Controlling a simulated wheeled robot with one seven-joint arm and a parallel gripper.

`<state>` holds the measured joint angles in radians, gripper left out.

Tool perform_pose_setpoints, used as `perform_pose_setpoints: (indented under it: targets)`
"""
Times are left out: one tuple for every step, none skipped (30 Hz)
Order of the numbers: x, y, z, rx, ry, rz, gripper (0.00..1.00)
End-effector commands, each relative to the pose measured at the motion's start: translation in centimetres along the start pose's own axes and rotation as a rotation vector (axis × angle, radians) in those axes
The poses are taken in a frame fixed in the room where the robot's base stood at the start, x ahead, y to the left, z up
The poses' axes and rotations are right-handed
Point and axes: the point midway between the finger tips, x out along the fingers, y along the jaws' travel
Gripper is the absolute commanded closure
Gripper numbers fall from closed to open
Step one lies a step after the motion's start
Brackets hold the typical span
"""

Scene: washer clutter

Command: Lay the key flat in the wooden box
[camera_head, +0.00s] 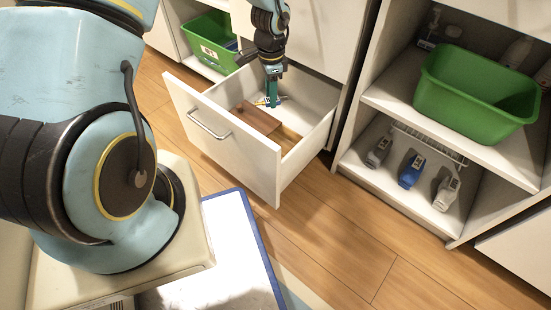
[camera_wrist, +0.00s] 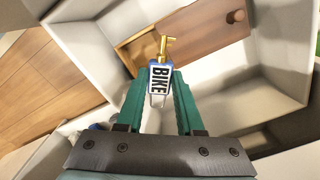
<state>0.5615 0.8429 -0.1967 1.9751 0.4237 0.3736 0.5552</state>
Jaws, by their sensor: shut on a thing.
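My gripper (camera_head: 271,99) reaches down into the open drawer. In the wrist view its teal fingers (camera_wrist: 161,88) are shut on the key's tag, which is blue and white and reads "BIKE". The brass key (camera_wrist: 165,47) sticks out beyond the fingertips. The wooden box (camera_head: 258,119) lies in the drawer, with a brown lid over part of it and a lighter part uncovered. In the wrist view the box lid (camera_wrist: 205,30), with a dark knob, is beyond the key and to its right. The key appears above or beside the box; the exact height cannot be told.
The white drawer (camera_head: 225,139) is pulled out, its walls around the box. An open shelf on the right holds a green bin (camera_head: 475,95) above and several bottles (camera_head: 411,170) below. Another green bin (camera_head: 212,42) stands behind the drawer. The wooden floor is clear in front.

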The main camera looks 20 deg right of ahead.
Motion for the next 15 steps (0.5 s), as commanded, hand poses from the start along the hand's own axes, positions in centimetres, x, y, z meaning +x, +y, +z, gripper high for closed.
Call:
perform_pose_setpoints:
  targets:
    - [2.5, 0.6, -1.1, 0.051, 0.002, 0.000, 1.00]
    - [3.0, 0.9, -1.5, 0.078, 0.003, -0.001, 1.00]
    - [3.6, 1.2, -2.1, 0.109, 0.004, -0.002, 1.00]
    - [4.0, 1.5, -2.5, 0.129, 0.005, -0.003, 1.00]
    - [4.3, 1.7, -2.8, 0.147, 0.006, -0.004, 1.00]
    - [4.7, 1.9, -3.1, 0.167, 0.007, -0.005, 1.00]
    - [4.8, 2.0, -3.4, 0.180, 0.007, -0.006, 1.00]
    - [5.0, 2.1, -3.5, 0.190, 0.008, -0.006, 1.00]
    - [5.2, 2.2, -3.7, 0.200, 0.008, -0.006, 1.00]
    - [5.4, 2.3, -3.8, 0.205, 0.008, -0.006, 1.00]
    - [5.6, 2.4, -3.9, 0.208, 0.008, -0.006, 1.00]
    - [6.0, 2.4, -3.9, 0.211, 0.008, -0.006, 1.00]
    - [6.4, 2.4, -3.9, 0.212, 0.008, -0.005, 1.00]
    - [6.9, 2.5, -3.9, 0.212, 0.007, -0.005, 1.00]
    - [7.6, 2.5, -3.9, 0.212, 0.007, -0.004, 1.00]
